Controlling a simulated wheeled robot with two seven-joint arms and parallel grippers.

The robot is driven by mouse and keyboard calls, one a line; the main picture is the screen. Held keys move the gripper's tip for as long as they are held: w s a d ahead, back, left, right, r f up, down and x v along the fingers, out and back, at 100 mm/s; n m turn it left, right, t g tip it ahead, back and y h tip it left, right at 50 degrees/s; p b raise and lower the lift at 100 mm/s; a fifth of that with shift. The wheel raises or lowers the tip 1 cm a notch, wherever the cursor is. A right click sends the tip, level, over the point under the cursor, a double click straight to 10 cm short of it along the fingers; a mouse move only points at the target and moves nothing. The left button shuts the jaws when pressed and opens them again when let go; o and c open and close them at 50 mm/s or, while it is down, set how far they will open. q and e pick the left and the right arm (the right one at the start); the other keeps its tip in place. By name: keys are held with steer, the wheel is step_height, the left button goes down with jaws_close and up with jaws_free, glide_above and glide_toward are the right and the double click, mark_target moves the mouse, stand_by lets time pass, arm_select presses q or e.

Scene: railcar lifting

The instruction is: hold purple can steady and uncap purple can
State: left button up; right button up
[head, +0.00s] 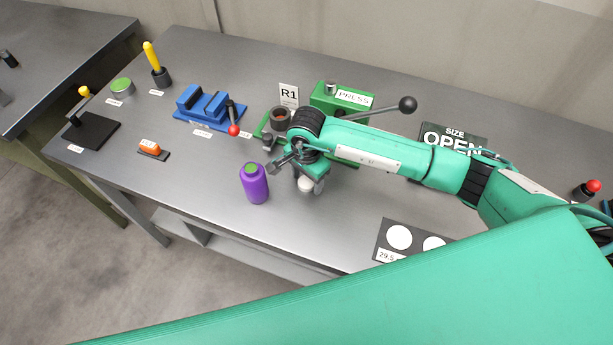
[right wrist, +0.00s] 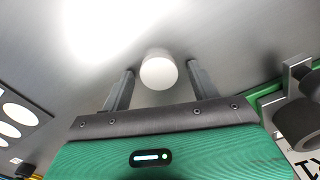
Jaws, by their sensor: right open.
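The purple can (head: 255,186) stands upright on the grey table, with a green top. My right gripper (head: 297,176) is just right of the can, pointing down at the table, open and apart from the can. A small white round piece (head: 305,185) shows at its fingers. In the right wrist view this white piece (right wrist: 158,72) lies between the two spread fingers (right wrist: 160,86), with a gap on each side. I cannot tell what it is. The can does not show in the right wrist view. My left gripper is not in view.
A green press (head: 340,98) and a dark cup by the R1 sign (head: 289,95) stand behind my right gripper. A blue vise (head: 203,103) is at the back left. A plate with white circles (head: 399,237) lies front right.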

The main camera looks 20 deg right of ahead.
mark_target(307, 182)
step_height(307, 182, up, 12)
steer(key=p, duration=0.4)
steer(key=shift+r, duration=0.15)
steer(key=shift+s, duration=0.1)
